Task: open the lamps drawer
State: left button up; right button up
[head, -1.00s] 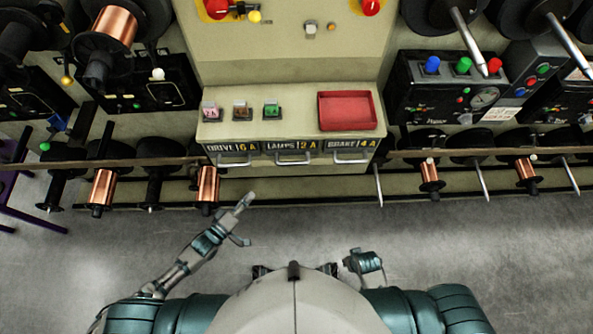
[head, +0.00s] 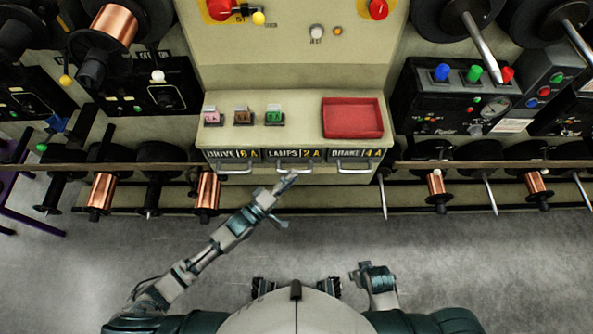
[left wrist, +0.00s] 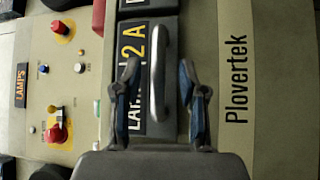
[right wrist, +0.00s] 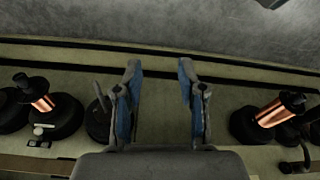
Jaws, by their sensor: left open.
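The lamps drawer (head: 279,155) is the middle of three drawers under the counter, labelled LAMPS 2 A, and looks flush with its neighbours. Its metal bar handle (head: 280,168) also shows in the left wrist view (left wrist: 157,85). My left gripper (head: 288,199) is open, with a fingertip close to this handle in the head view. In the left wrist view the handle lies between the two open fingers (left wrist: 160,68); I cannot tell whether they touch it. My right gripper (right wrist: 160,70) is open and empty, low over the floor near my body.
The drive drawer (head: 233,155) is to the left and the brake drawer (head: 356,155) to the right, each with a similar handle. A red tray (head: 352,118) sits on the counter.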

pick_arm(q)
jog(key=shift+x, duration=1.3)
jog(key=shift+w+a, duration=0.15)
jog(key=shift+a, duration=0.05)
jog(key=shift+d, duration=0.15)
grip_shut()
